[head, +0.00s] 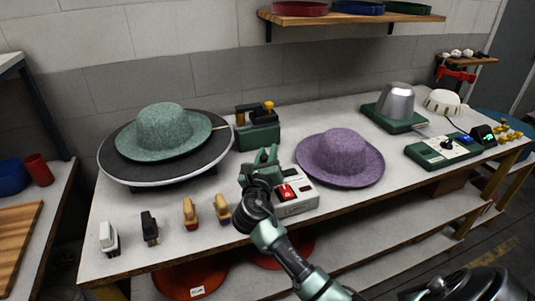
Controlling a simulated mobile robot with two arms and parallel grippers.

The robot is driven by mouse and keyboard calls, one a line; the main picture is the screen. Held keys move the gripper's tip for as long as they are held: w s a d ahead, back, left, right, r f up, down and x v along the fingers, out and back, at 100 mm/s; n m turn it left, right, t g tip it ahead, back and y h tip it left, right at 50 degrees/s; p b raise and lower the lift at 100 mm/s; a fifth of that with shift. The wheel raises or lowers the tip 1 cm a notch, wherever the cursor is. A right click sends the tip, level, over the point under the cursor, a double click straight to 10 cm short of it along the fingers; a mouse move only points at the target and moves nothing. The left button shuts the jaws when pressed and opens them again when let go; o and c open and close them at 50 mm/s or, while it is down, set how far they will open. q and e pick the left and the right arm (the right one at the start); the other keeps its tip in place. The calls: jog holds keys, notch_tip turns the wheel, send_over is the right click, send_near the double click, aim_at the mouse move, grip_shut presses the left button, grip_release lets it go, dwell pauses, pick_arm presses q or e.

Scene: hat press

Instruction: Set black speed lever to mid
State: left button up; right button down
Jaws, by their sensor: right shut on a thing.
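A white control box (299,206) with a red switch (288,191) sits near the front edge of the workbench, left of the purple hat. My right gripper (264,168) is over the left part of this box, its arm reaching up from the bottom of the view. It is shut on the black speed lever, which the gripper and wrist hide, so the lever's setting cannot be read. My left gripper is not in view.
A green felt hat (164,131) lies on a round dark turntable (112,167); a purple hat (340,157) is close right of the box. Several brushes, including a tan one (190,214), stand left along the front. A green control panel (440,151) is at right.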

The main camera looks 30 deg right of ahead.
jog(key=shift+a, duration=0.1)
dwell(0.7)
jog(key=shift+r+p, duration=0.1)
jog(key=shift+p, duration=0.25)
jog(key=d+m+p, duration=0.1)
jog(key=p, duration=0.2)
jog(key=d+m+y+p, duration=0.1)
jog(key=p, duration=0.3)
jog(key=s+d+r+m+g+p, duration=0.1)
jog(key=p, duration=0.2)
jog(key=shift+d+m+y, duration=0.3)
jog(key=shift+y, duration=0.1)
jog(key=shift+d+f+m+g+y+p, duration=0.3)
jog(key=shift+d+m+p, duration=0.2)
jog(key=shift+p, duration=0.75)
jog(key=c, duration=1.2)
grip_release()
jog(key=shift+s, duration=0.1)
jog(key=shift+b+v, duration=0.45)
jog(key=shift+v, duration=3.45)
